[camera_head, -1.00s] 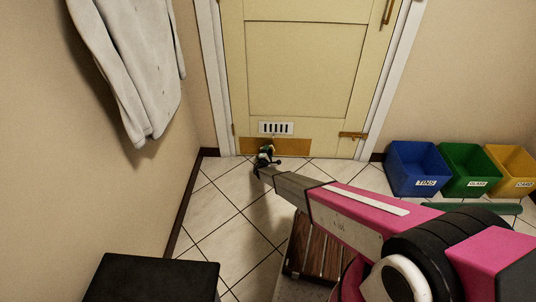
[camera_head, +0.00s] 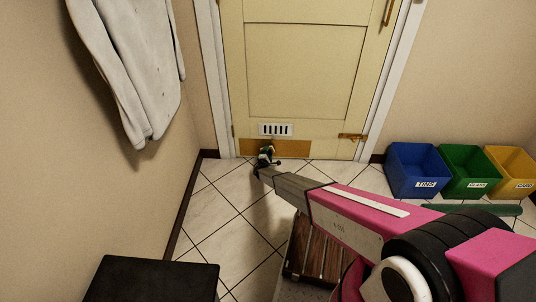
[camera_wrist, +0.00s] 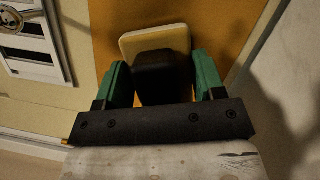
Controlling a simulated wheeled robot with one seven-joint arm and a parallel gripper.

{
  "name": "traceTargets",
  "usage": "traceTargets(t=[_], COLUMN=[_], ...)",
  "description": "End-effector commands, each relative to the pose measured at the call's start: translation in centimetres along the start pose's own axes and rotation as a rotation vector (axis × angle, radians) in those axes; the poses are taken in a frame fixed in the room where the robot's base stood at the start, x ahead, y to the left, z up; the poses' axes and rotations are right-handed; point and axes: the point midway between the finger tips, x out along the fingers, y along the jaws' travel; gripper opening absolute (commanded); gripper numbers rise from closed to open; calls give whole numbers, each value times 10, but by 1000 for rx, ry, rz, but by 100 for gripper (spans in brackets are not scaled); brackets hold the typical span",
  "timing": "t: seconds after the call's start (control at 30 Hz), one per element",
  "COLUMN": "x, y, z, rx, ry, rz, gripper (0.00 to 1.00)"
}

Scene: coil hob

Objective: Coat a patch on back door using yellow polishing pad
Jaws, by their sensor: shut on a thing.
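The back door (camera_head: 304,75) is pale yellow, with a brass-coloured plate (camera_head: 298,147) along its bottom that also fills the upper middle of the wrist view (camera_wrist: 221,22). My gripper (camera_head: 266,152) is low at the door, in front of the left part of that plate. In the wrist view its green fingers (camera_wrist: 163,82) are shut on the black grip of the yellow polishing pad (camera_wrist: 154,40). The pale yellow pad lies beyond the fingertips, against or very near the plate; I cannot tell if it touches. In the head view the pad is hidden or too small to make out.
A white vent (camera_head: 276,129) is just above the plate. Blue (camera_head: 416,170), green (camera_head: 468,170) and yellow bins (camera_head: 512,170) stand at the right. A white garment (camera_head: 128,70) hangs at the left, above a black-topped object (camera_head: 152,279). Tiled floor left of my arm is clear.

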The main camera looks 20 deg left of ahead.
Motion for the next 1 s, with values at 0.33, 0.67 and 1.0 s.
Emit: traceTargets(t=[0.33,0.67,1.0], x=[6,12,14], y=[0,0,-3], z=[-2,-3,6], rx=[0,0,0], ry=[0,0,-1], rz=[0,0,0], gripper=[36,36,36])
